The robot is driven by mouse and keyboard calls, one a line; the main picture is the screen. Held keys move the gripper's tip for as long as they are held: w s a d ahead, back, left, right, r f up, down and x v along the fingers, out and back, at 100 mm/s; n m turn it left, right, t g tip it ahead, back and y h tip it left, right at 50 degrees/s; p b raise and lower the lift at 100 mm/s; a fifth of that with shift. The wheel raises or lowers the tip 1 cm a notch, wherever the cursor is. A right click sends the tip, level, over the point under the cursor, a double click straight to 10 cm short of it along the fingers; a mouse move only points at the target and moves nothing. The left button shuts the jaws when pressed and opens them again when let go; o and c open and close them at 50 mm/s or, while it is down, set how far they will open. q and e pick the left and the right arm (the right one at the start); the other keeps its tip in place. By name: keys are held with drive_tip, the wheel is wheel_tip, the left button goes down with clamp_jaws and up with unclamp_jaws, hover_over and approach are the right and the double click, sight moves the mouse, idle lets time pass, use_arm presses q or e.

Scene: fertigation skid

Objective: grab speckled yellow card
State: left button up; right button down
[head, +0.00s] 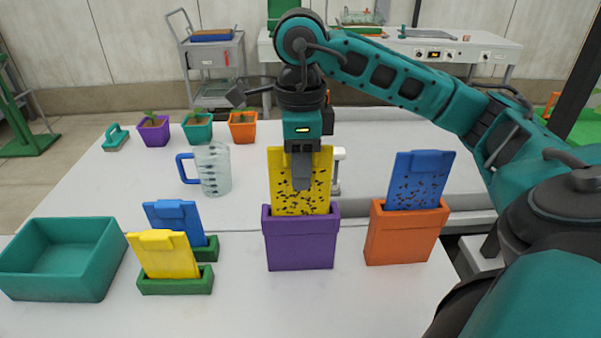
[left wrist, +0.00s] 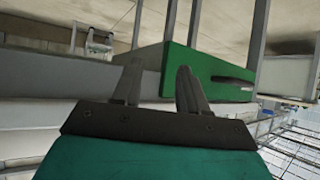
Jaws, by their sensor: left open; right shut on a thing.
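The speckled yellow card (head: 287,202) stands upright in a purple holder (head: 300,243) at the middle of the table, its lower part hidden inside. My right gripper (head: 302,178) comes down from above and is shut on the card; its fingers cover part of the card's face. A speckled blue card (head: 418,180) stands in an orange holder (head: 402,236) to the right. My left gripper (left wrist: 155,90) shows only in the left wrist view; its fingers are apart with nothing between them.
Plain yellow (head: 168,258) and blue (head: 178,220) cards stand in green bases at the left, beside a teal bin (head: 62,262). A clear jug (head: 213,170) and several small potted plants stand behind. The table's front middle is clear.

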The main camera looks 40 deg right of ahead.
wheel_tip(320, 180, up, 18)
drive_tip(key=p, duration=0.6)
drive_tip(key=shift+r+p, duration=0.15)
drive_tip(key=shift+p, duration=0.15)
